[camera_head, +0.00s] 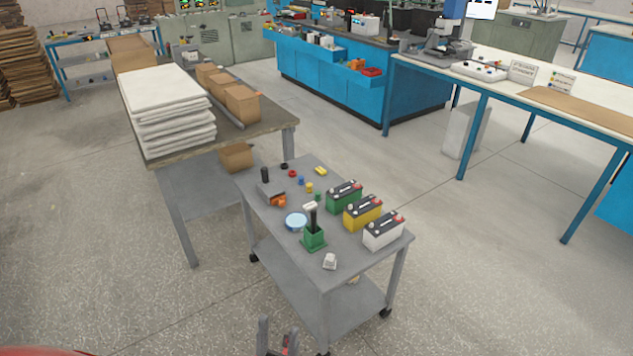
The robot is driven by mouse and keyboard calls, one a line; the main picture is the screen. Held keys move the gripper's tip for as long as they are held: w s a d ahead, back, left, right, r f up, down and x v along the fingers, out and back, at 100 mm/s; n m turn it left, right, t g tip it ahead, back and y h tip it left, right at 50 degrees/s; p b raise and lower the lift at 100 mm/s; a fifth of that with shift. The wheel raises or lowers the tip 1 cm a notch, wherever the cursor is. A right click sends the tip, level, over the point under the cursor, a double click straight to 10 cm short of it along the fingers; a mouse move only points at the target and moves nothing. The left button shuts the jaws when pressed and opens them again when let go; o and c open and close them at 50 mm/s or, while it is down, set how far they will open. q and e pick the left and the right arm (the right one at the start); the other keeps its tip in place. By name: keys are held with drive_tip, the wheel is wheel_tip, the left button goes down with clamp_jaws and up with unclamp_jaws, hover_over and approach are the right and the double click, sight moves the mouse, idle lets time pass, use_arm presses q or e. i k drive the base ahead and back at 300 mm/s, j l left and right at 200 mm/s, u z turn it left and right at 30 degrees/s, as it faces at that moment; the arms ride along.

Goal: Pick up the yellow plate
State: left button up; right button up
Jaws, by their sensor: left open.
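A small flat yellow piece (321,171), which may be the yellow plate, lies near the far edge of the grey cart top (270,215). Other yellow things on the cart are a small yellow cylinder (309,188) and a yellow battery (361,216) with a dark top. My left gripper (277,338) is at the bottom edge of the view, in front of and below the cart top. Its fingers are apart with nothing seen between them, well away from the yellow piece. My right gripper is not in view.
Beside the yellow battery stand a green battery (344,199) and a white battery (383,233). A green holder with a black upright part (314,236), a blue-topped round tin (296,221) and small coloured parts share the cart. A table with white stacked sheets (168,105) stands left.

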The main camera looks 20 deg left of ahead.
sight(319, 170)
drive_tip(key=j+z, duration=0.2)
drive_tip(key=z, duration=1.05)
drive_tip(key=i+j, duration=0.1)
drive_tip(key=j, duration=0.6)
drive_tip(key=i+j, duration=0.1)
drive_tip(key=j, duration=0.6)
drive_tip(key=i+j, duration=0.1)
drive_tip(key=j, duration=0.6)
drive_tip(key=i+j, duration=0.1)
drive_tip(key=j, duration=1.3)
drive_tip(key=i+j, duration=0.15)
drive_tip(key=j, duration=0.55)
drive_tip(key=i+j, duration=0.1)
drive_tip(key=j, duration=0.6)
drive_tip(key=i+j, duration=0.1)
drive_tip(key=j, duration=0.6)
